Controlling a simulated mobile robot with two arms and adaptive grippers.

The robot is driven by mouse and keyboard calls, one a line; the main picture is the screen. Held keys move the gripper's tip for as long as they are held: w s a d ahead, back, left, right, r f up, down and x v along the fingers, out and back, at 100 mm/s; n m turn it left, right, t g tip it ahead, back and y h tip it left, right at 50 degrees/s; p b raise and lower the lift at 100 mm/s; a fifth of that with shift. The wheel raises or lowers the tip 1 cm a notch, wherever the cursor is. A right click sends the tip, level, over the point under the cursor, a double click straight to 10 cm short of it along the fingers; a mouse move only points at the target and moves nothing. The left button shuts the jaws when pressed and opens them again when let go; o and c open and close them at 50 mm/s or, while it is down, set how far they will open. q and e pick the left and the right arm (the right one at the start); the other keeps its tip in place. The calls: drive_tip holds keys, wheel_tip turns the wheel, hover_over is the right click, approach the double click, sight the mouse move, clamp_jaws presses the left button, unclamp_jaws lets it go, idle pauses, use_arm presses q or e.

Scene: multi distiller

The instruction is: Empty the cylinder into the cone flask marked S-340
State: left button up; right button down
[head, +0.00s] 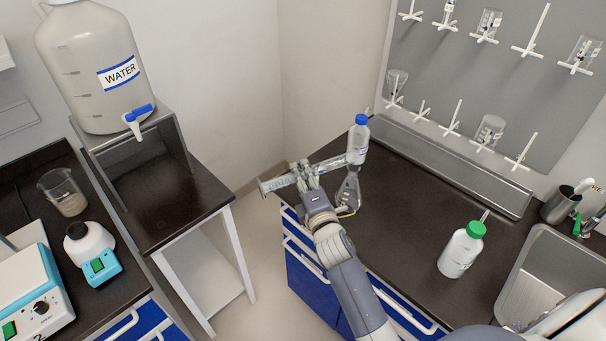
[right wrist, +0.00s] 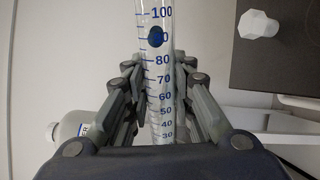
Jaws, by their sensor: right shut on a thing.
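My right gripper (head: 308,172) is shut on a clear graduated cylinder (head: 331,165) and holds it tipped almost level. In the right wrist view the cylinder (right wrist: 160,85) shows blue marks up to 100 between the fingers. In the head view its right end is above and close to the mouth of a cone flask (head: 349,192) on the dark bench. I cannot tell if they touch, or whether liquid is flowing. No S-340 mark is readable on the flask. My left gripper is not in view.
A blue-capped bottle (head: 358,140) stands just behind the flask. A green-capped bottle (head: 461,250) stands near the sink (head: 545,275). Glassware hangs on the rack (head: 490,80). A water jug (head: 95,65), beaker (head: 65,192) and devices are at left. The bench middle is clear.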

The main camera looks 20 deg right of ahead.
drive_tip(key=shift+r, duration=0.2)
drive_tip(key=shift+r+m+p, duration=0.3)
drive_tip(key=shift+m+p, duration=0.1)
drive_tip(key=shift+p, duration=0.05)
drive_tip(key=shift+r, duration=0.15)
idle(0.4)
drive_tip(key=shift+r+m+p, duration=0.35)
drive_tip(key=shift+m+p, duration=0.05)
drive_tip(key=shift+p, duration=0.35)
idle(6.0)
